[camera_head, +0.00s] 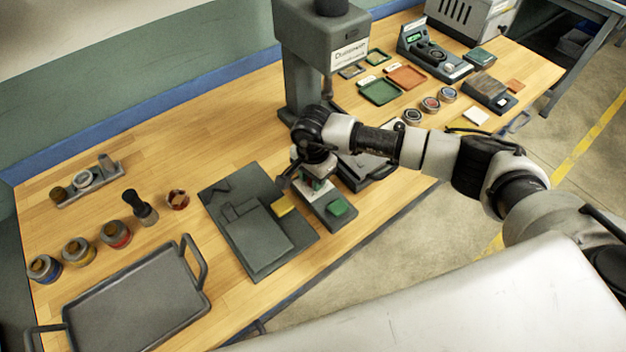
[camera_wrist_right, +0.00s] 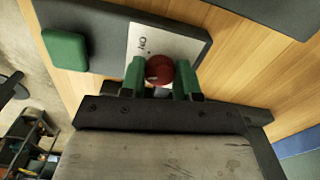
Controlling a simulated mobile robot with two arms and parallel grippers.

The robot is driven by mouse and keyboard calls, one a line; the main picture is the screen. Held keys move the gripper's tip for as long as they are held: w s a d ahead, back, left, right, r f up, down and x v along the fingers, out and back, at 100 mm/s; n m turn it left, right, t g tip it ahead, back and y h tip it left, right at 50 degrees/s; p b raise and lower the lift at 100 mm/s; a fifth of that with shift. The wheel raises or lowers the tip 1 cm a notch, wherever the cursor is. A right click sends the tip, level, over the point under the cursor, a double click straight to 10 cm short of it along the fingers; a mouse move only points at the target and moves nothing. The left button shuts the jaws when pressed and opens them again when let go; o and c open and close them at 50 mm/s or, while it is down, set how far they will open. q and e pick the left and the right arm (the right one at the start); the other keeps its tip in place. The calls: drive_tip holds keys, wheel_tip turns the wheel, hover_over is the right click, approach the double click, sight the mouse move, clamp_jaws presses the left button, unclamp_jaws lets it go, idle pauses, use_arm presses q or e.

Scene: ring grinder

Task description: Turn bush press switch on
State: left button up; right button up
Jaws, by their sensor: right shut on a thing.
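The switch box is a low dark grey block (camera_head: 327,213) at the front edge of the bench, below the tall grey press (camera_head: 305,70). It bears a green square pad (camera_head: 337,208) and, in the wrist view, a white plate (camera_wrist_right: 146,44) marked "ON". A round red knob (camera_wrist_right: 160,69) stands at the plate. My right gripper (camera_wrist_right: 160,78) is shut on the red knob, with one green finger on each side. In the head view my right gripper (camera_head: 316,184) is over the box and hides the knob. My left gripper is not in view.
A dark grey board (camera_head: 252,265) lies left of the box, with a yellow piece (camera_head: 284,205) near it. A dark tray (camera_head: 140,300) with handles is at the lower left. Several jars and small trays stand along the bench. Bare wood lies left of the press.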

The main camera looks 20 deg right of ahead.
drive_tip(key=m+b, duration=0.4)
drive_tip(key=m, duration=0.1)
drive_tip(key=shift+w+f+m, duration=0.1)
drive_tip(key=shift+m, duration=0.2)
drive_tip(key=m+b, duration=0.2)
drive_tip(key=m, duration=0.2)
drive_tip(key=shift+m, duration=0.4)
drive_tip(key=shift+r+b, duration=0.2)
drive_tip(key=shift+b, duration=0.1)
drive_tip(key=o, duration=0.9)
wheel_tip(320, 180, up, 11)
drive_tip(key=shift+f+b, duration=0.1)
drive_tip(key=shift+b, duration=1.1)
